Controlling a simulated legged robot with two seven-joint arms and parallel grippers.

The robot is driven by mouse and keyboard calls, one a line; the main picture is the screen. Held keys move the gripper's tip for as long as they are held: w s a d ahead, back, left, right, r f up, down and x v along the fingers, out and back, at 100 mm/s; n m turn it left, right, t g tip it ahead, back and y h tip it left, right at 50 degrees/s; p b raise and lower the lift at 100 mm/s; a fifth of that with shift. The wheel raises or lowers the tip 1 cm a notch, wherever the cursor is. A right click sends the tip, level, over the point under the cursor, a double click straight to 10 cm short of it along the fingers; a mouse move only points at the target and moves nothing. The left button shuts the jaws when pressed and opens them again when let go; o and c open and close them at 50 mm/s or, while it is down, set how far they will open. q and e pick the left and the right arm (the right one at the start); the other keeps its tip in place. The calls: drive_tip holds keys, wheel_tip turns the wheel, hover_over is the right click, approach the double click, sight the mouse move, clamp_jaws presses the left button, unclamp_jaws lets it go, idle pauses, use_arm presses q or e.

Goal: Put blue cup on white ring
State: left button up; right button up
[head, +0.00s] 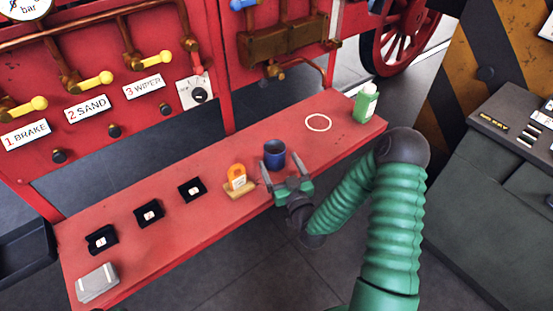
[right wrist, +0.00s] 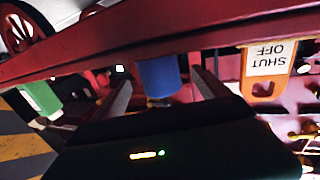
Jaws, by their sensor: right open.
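In the right wrist view the blue cup (right wrist: 158,75) shows beyond and between the fingers of the right gripper (right wrist: 163,92). I cannot tell whether the fingers touch it. My left gripper is not in view.
An orange shut-off tag (head: 237,177) on a wooden base stands just left of the cup. A green bottle (head: 365,103) stands at the bench's right end. Several black boxes (head: 149,210) and a grey case (head: 97,283) lie to the left. The bench between cup and ring is clear.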

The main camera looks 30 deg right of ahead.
sight(277, 160)
drive_tip(key=x, duration=0.4)
drive_tip(key=shift+w+a+r, duration=0.2)
drive_tip(key=shift+a, duration=0.05)
drive_tip(key=shift+w+d, duration=0.15)
drive_tip(key=shift+d, duration=0.05)
drive_tip(key=shift+d+f, duration=0.2)
drive_tip(key=shift+d, duration=0.2)
drive_tip(key=shift+c, duration=1.4)
drive_tip(key=shift+a+r, duration=0.1)
drive_tip(key=shift+a, duration=0.2)
drive_tip(key=c, duration=1.2)
drive_tip(key=shift+c, duration=1.1)
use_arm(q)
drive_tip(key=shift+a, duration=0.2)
use_arm(e)
drive_tip(key=shift+d, duration=0.2)
